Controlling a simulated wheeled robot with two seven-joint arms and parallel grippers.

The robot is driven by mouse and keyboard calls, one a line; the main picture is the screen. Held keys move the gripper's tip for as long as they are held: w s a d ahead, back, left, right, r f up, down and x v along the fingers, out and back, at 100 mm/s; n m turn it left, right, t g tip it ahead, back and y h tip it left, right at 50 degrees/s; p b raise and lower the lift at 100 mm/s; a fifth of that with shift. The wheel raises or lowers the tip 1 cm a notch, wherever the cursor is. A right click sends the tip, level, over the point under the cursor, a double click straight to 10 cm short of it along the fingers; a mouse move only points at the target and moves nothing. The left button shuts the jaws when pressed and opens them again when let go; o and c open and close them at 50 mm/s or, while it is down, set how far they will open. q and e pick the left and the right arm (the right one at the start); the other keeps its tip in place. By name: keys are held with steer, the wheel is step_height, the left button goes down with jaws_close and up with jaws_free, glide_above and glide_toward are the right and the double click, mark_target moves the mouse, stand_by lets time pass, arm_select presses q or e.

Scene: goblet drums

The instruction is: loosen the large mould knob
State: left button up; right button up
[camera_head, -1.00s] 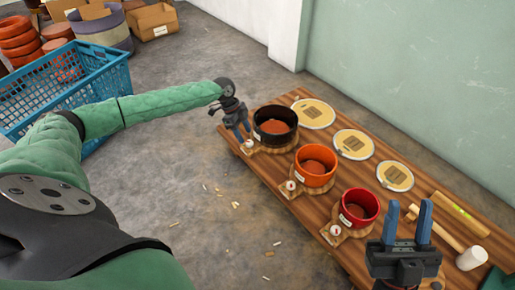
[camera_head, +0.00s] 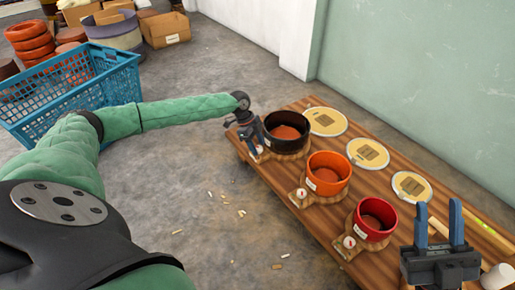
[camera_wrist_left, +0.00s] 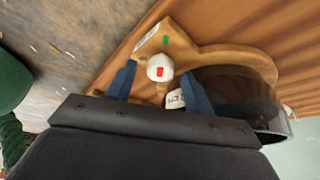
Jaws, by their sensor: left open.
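The large mould (camera_head: 288,133) is the black round one at the far left end of the row, on a wooden base; its dark wall also shows in the wrist view (camera_wrist_left: 240,92). Its knob (camera_wrist_left: 160,67) is white with a red mark and sits on the base's narrow end beside a small green mark. My left gripper (camera_head: 257,152) is open at this knob. In the wrist view, the knob appears between the two blue fingertips (camera_wrist_left: 160,80), with gaps on both sides. Whether the fingers reach down around it I cannot tell. My right gripper (camera_head: 438,212) is open and empty, fingers up.
An orange mould (camera_head: 328,172) and a red mould (camera_head: 375,219) stand along the wooden table (camera_head: 290,203), each with a knob. Several round cream lids (camera_head: 325,121) lie behind them. A mallet (camera_head: 497,277) lies at right. A blue crate (camera_head: 70,90) stands left.

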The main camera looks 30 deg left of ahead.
arm_select(q)
steer(key=shift+d+f, duration=0.15)
steer(key=shift+f, duration=0.1)
